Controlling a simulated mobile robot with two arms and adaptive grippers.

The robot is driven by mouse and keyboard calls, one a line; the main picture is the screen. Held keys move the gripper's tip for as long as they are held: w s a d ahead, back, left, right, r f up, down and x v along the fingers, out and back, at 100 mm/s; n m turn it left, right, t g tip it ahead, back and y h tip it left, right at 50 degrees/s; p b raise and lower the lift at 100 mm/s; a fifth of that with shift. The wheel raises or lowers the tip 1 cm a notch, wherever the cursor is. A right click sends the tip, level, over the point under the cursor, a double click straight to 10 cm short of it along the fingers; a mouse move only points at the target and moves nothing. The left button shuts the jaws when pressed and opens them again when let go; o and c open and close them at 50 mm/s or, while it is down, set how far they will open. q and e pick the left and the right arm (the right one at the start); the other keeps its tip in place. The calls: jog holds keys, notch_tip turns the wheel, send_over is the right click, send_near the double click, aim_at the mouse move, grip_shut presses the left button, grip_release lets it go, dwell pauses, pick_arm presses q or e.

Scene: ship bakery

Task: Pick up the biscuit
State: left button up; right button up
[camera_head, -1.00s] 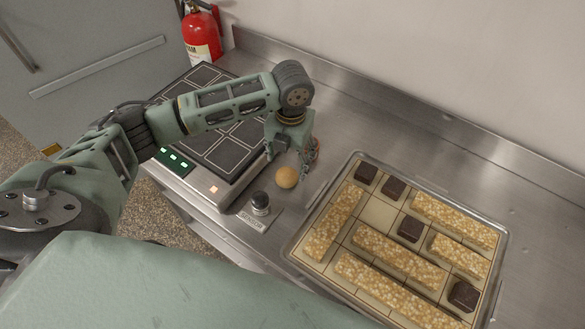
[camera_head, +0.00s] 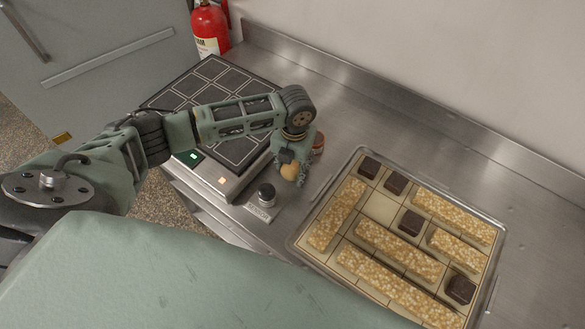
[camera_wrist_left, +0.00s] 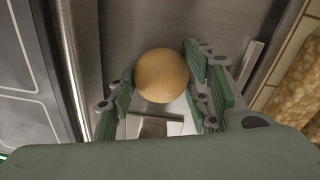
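The biscuit (camera_head: 290,172) is round and golden-tan. It lies on the steel counter between the dark panelled unit and the tray, partly hidden by my left gripper in the head view. My left gripper (camera_head: 293,178) points down over it. In the left wrist view the biscuit (camera_wrist_left: 162,75) sits between the spread green fingers of the left gripper (camera_wrist_left: 160,92), with a gap visible on the left side. The right finger is close to it; I cannot tell whether it touches. My right gripper is not in view.
A tray (camera_head: 296,243) with pale bars and dark squares stands to the right. The panelled unit (camera_head: 243,152) is at left. A red fire extinguisher (camera_head: 208,30) stands behind. The back right counter is clear.

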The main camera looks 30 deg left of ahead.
pick_arm(q)
jog(key=c, duration=0.6)
jog(key=shift+r, duration=0.15)
